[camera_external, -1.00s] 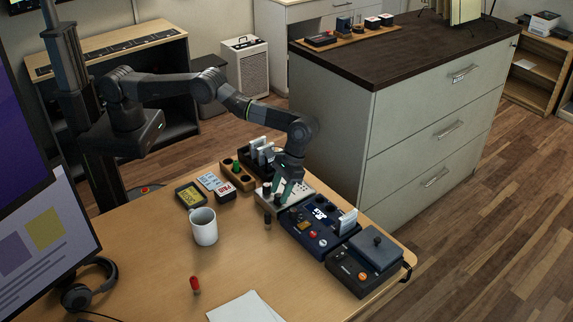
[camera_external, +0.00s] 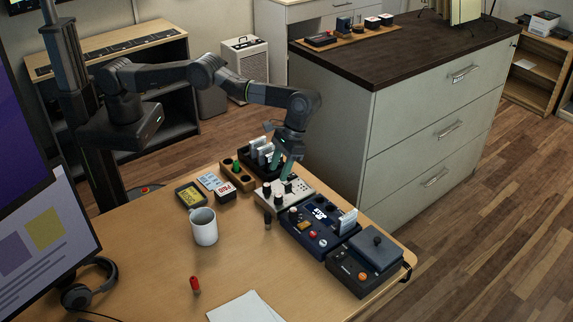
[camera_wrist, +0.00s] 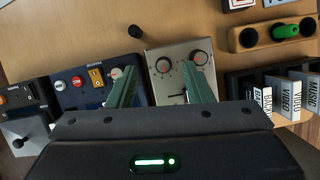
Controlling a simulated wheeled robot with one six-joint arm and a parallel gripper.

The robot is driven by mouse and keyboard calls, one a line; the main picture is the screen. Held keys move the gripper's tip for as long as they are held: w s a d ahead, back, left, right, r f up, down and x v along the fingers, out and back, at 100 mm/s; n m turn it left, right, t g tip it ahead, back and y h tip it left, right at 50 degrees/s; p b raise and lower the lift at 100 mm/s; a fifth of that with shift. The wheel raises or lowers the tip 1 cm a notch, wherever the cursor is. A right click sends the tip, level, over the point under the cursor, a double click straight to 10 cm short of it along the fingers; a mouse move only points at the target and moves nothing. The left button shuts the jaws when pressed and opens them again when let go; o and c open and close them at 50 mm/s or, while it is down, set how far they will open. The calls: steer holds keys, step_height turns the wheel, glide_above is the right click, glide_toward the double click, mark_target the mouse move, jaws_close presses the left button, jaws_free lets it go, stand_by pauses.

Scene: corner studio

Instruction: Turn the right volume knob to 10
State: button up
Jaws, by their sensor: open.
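The silver panel (camera_external: 297,185) lies on the desk between the blue device and the wooden block. Its two dark round knobs show in the wrist view: one (camera_wrist: 163,66) on the picture's left, beside the blue device, and one (camera_wrist: 201,58) on the picture's right. Both have red marks around them; I cannot read the settings. A slider slot lies below them. My gripper (camera_external: 285,170) is above the panel with green fingers apart. In the wrist view the gripper (camera_wrist: 160,78) is open and empty, its fingertips either side of the left-hand knob, apparently apart from it.
A blue device (camera_external: 312,236) with knobs and switches and a black box (camera_external: 366,262) stand to the right. A wooden block (camera_external: 230,176) with a green peg and a card rack are beyond the panel. A white mug (camera_external: 204,228) and a small dark peg (camera_external: 267,220) stand in front.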

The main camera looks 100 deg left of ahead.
mark_target(279, 195)
steer(key=f+t+y, duration=0.1)
steer(key=f, duration=0.2)
steer(key=f+t, duration=0.1)
steer(key=f, duration=0.2)
steer(key=f+t+y, duration=0.1)
steer(key=f, duration=0.3)
steer(key=shift+s+d+t+y+b, duration=0.2)
steer(key=shift+s+t+y+b, duration=0.05)
steer(key=shift+t+y+b, duration=0.1)
stand_by(0.4)
steer(key=c, duration=1)
